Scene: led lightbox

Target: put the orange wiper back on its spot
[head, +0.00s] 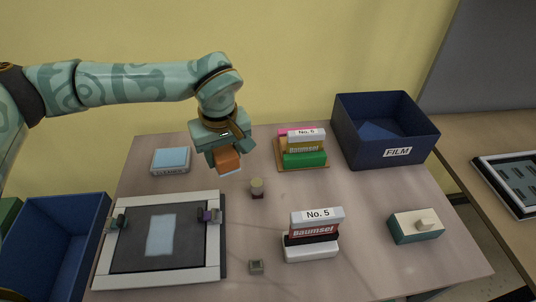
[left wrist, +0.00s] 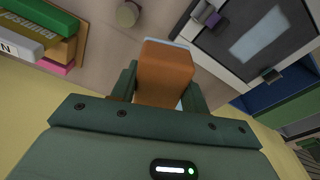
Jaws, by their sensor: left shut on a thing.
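The orange wiper (head: 228,160) is an orange block with a pale strip along its lower edge. My left gripper (head: 221,152) is shut on it and holds it over the back middle of the table. In the left wrist view the wiper (left wrist: 165,75) sits between the two green fingers (left wrist: 160,92). My right gripper is not in view.
A white-framed lightbox (head: 214,255) with clamps lies front left beside a blue bin (head: 85,218). A small round knob (head: 257,187) stands below the wiper. Block stacks (head: 303,160) (head: 312,250), a FILM bin (head: 385,150) and a green-white block (head: 416,230) occupy the right.

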